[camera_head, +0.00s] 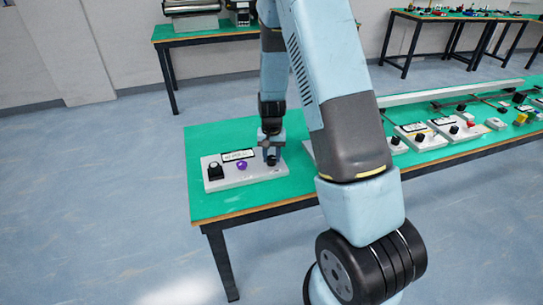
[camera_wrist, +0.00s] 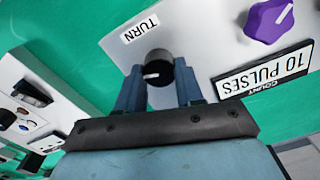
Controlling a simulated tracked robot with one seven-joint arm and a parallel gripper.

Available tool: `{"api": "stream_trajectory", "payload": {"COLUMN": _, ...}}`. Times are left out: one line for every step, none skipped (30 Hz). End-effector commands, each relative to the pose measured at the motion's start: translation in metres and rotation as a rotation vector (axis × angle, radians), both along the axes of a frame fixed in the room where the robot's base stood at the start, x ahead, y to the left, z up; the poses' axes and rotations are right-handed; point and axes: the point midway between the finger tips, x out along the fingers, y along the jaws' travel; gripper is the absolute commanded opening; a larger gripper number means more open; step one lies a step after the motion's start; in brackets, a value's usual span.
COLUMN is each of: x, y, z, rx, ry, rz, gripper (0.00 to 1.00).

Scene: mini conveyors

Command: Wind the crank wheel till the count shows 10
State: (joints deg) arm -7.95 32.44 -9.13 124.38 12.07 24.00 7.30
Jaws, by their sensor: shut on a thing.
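The crank wheel (camera_wrist: 158,70) is a round black knob with a white pointer mark, beside a label reading TURN. My gripper (camera_wrist: 158,88) is shut on it, one finger on each side. It also shows in the head view (camera_head: 271,157), at the right end of a light grey panel box (camera_head: 262,178), where the arm hides part of the wheel. The count display (camera_wrist: 264,72) appears upside down in the wrist view and reads 10 PULSES. It also shows small in the head view (camera_head: 238,155).
A purple knob (camera_head: 241,165) and a black knob on a dark base (camera_head: 214,170) sit on the same panel. The green table (camera_head: 207,204) carries more panels (camera_head: 420,136) to the right. Its front left part is clear.

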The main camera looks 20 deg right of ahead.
Motion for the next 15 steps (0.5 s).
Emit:
{"api": "stream_trajectory", "payload": {"x": 0.0004, "y": 0.0007, "z": 0.0003, "rx": 0.001, "ry": -0.001, "rz": 0.001, "gripper": 0.06}}
{"api": "stream_trajectory", "payload": {"x": 0.0004, "y": 0.0007, "z": 0.0003, "rx": 0.001, "ry": -0.001, "rz": 0.001, "gripper": 0.06}}
{"api": "stream_trajectory", "payload": {"x": 0.0004, "y": 0.0007, "z": 0.0002, "rx": 0.001, "ry": -0.001, "rz": 0.001, "gripper": 0.37}}
{"api": "stream_trajectory", "payload": {"x": 0.0004, "y": 0.0007, "z": 0.0002, "rx": 0.001, "ry": -0.001, "rz": 0.001, "gripper": 0.40}}
{"api": "stream_trajectory", "payload": {"x": 0.0004, "y": 0.0006, "z": 0.0002, "rx": 0.001, "ry": -0.001, "rz": 0.001, "gripper": 0.43}}
{"api": "stream_trajectory", "payload": {"x": 0.0004, "y": 0.0005, "z": 0.0002, "rx": 0.001, "ry": -0.001, "rz": 0.001, "gripper": 0.47}}
{"api": "stream_trajectory", "payload": {"x": 0.0003, "y": 0.0005, "z": 0.0002, "rx": 0.001, "ry": -0.001, "rz": 0.001, "gripper": 0.50}}
{"api": "stream_trajectory", "payload": {"x": 0.0004, "y": 0.0005, "z": 0.0002, "rx": 0.001, "ry": -0.001, "rz": 0.001, "gripper": 0.53}}
{"api": "stream_trajectory", "payload": {"x": 0.0003, "y": 0.0004, "z": 0.0002, "rx": 0.001, "ry": -0.001, "rz": 0.001, "gripper": 0.56}}
{"api": "stream_trajectory", "payload": {"x": 0.0002, "y": 0.0003, "z": 0.0002, "rx": 0.001, "ry": -0.001, "rz": 0.001, "gripper": 0.59}}
{"api": "stream_trajectory", "payload": {"x": 0.0002, "y": 0.0003, "z": 0.0002, "rx": 0.000, "ry": -0.001, "rz": 0.001, "gripper": 0.62}}
{"api": "stream_trajectory", "payload": {"x": 0.0002, "y": 0.0003, "z": 0.0001, "rx": 0.000, "ry": -0.001, "rz": 0.001, "gripper": 0.62}}
{"api": "stream_trajectory", "payload": {"x": 0.0002, "y": 0.0003, "z": 0.0001, "rx": 0.000, "ry": 0.000, "rz": 0.001, "gripper": 0.62}}
{"api": "stream_trajectory", "payload": {"x": 0.0002, "y": 0.0003, "z": 0.0001, "rx": 0.000, "ry": 0.000, "rz": 0.001, "gripper": 0.62}}
{"api": "stream_trajectory", "payload": {"x": 0.0002, "y": 0.0003, "z": 0.0001, "rx": 0.000, "ry": 0.000, "rz": 0.001, "gripper": 0.62}}
